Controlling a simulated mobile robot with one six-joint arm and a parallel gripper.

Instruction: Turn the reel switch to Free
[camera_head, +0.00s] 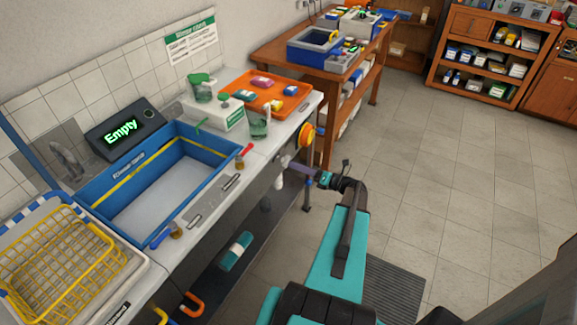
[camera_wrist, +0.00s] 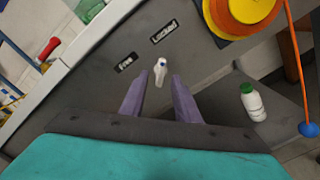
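The reel switch (camera_wrist: 160,70) is a small white lever with a blue dot, on the dark front panel. It stands upright in the wrist view, below the label Locked (camera_wrist: 164,32) and right of the label Free (camera_wrist: 125,62). My gripper (camera_wrist: 162,77) is open, with one purple finger on each side of the switch near the fingertips. Gaps show between the fingers and the switch; whether they touch is unclear. In the head view my gripper (camera_head: 291,163) is at the counter's front, and the switch is not clearly visible.
The orange-yellow reel (camera_wrist: 245,12) is right of the switch, with an orange cord and blue ball (camera_wrist: 308,129). A white bottle with a green cap (camera_wrist: 252,102) is on a lower surface. A blue basin (camera_head: 158,238) sits in the counter; the floor at right is clear.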

